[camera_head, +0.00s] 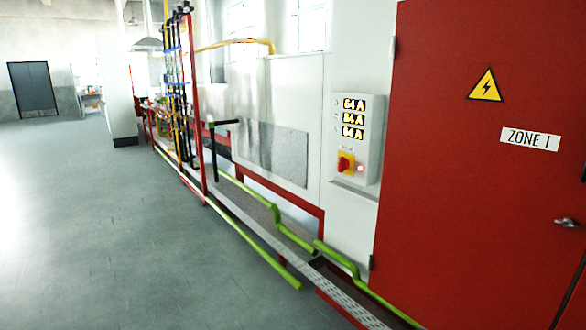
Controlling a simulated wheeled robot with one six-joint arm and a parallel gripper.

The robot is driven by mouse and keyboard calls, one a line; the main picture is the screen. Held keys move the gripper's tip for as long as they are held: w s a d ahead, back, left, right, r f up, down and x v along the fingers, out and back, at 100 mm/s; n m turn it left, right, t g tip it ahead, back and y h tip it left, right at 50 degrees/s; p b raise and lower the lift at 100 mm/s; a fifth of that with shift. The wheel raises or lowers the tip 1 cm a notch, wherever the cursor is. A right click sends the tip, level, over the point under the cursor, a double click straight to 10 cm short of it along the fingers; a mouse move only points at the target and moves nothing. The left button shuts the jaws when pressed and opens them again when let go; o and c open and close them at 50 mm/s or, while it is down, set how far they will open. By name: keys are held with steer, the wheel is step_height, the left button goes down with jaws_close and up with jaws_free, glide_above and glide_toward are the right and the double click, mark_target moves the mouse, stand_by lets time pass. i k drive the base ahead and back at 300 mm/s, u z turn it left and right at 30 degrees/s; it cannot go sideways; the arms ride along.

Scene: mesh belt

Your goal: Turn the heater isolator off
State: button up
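The isolator's red rotary handle (343,164) sits on a yellow plate (350,158) low on a grey control box (372,135). The box is fixed to the white wall panel, just left of the red cabinet. A small pale, lit-looking lamp (360,169) is right of the handle. The handle's exact angle is too small to tell. My gripper is not in view.
A red cabinet door (455,150) marked "ZONE 1", with a warning triangle and a metal handle (566,222), fills the right. Green pipes (262,240) and a low metal channel (345,298) run along the wall base. The grey floor (110,220) at left is clear.

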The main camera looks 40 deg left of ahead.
mark_target(343, 163)
steer(key=u, duration=1.1)
steer(key=k, duration=0.4)
steer(key=u, duration=1.1)
steer(key=i, duration=1.6)
steer(key=z, duration=0.9)
steer(key=i, duration=0.55)
steer(key=z, duration=0.6)
